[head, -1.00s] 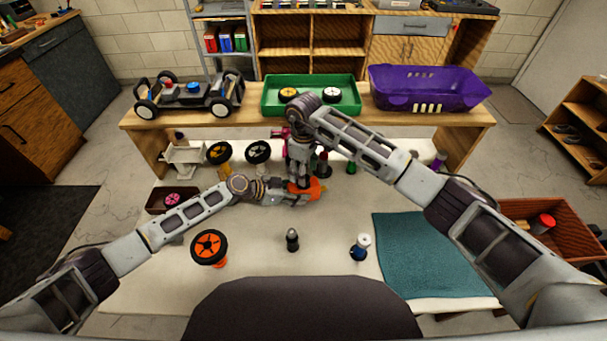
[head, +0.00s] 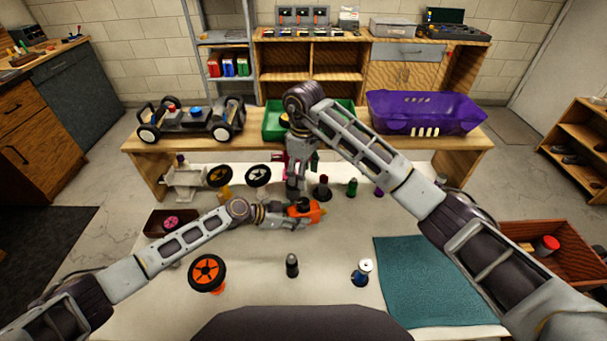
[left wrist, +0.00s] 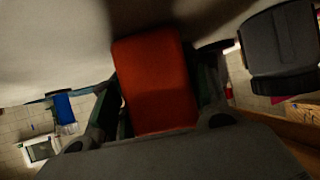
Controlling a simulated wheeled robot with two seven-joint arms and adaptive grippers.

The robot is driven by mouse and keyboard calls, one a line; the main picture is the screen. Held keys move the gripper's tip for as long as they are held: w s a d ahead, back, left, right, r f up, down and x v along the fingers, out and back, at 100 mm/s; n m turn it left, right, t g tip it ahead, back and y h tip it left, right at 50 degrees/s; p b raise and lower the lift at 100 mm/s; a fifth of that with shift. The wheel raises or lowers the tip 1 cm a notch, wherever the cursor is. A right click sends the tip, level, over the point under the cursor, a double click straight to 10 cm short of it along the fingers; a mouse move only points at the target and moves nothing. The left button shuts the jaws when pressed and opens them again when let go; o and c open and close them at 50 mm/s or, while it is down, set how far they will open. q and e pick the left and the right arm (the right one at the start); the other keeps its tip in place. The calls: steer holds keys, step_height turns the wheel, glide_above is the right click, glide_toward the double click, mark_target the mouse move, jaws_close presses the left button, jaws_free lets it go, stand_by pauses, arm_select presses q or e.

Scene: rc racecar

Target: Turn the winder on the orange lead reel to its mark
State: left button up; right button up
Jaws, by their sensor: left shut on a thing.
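The orange lead reel (head: 316,211) is near the middle of the white table in the head view, with a dark winder (head: 303,203) on top. My left gripper (head: 290,213) is shut on the reel from the left. In the left wrist view the reel (left wrist: 157,85) fills the space between the fingers as an orange-red block. My right gripper (head: 296,194) points down just above the winder; whether it touches it, and how its fingers stand, is unclear. The mark cannot be made out.
An orange-rimmed wheel (head: 207,272), a dark bottle-like piece (head: 292,266) and a white-and-blue piece (head: 362,271) stand in front. A teal mat (head: 440,280) lies at right. Behind are wheels, small coloured pieces and a shelf with a car chassis (head: 190,121), green tray (head: 274,124) and purple basket (head: 425,112).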

arm_select(q)
steer(key=o, duration=1)
steer(key=shift+o, duration=0.2)
steer(key=shift+a, duration=0.1)
steer(key=shift+v, duration=5.9)
step_height(320, 180, up, 9)
steer(key=p, duration=0.9)
steer(key=shift+r+p, duration=0.55)
steer(key=shift+p, duration=0.05)
